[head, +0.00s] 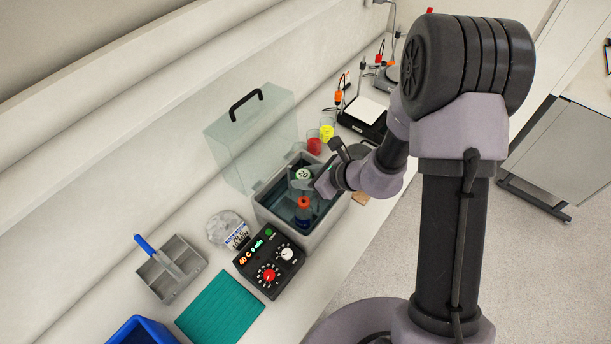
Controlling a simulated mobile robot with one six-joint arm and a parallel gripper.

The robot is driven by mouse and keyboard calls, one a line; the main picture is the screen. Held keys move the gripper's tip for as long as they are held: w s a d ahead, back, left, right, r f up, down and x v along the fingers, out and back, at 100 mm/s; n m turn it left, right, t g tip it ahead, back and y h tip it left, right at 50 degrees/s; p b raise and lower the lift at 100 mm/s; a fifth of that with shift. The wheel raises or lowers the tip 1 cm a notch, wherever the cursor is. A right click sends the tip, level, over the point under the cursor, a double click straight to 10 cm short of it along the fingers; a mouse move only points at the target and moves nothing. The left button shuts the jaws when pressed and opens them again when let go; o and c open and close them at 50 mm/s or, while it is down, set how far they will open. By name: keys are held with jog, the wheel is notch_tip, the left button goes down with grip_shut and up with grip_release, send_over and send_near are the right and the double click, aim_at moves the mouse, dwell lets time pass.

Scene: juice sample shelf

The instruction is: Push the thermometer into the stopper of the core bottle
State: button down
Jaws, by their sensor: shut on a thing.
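The thermometer shows as a small round pale dial (303,174) reading 20, at the fingers of my gripper (301,186). My gripper reaches in from the right over the open water bath and is shut on the thermometer. The core bottle (303,214), dark blue with an orange-red stopper (303,202), stands in the bath just below the gripper in the picture. The thermometer's stem is too small or hidden to make out. I cannot tell whether its tip touches the stopper.
The grey water bath (322,232) has a clear lid (238,143) with a black handle behind it. A control box (268,268) reading 40 C stands in front. Red (314,146) and yellow (327,132) cups stand behind.

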jog(key=shift+f+b, duration=4.85)
jog(key=shift+b, duration=0.85)
dwell(0.3)
jog(key=c, duration=0.8)
grip_release()
jog(key=shift+r, duration=0.1)
jog(key=p+v, duration=0.2)
jog(key=v, duration=1.5)
jog(key=shift+s+r+p, duration=0.1)
jog(key=shift+s+p, duration=0.05)
jog(key=shift+p, duration=0.2)
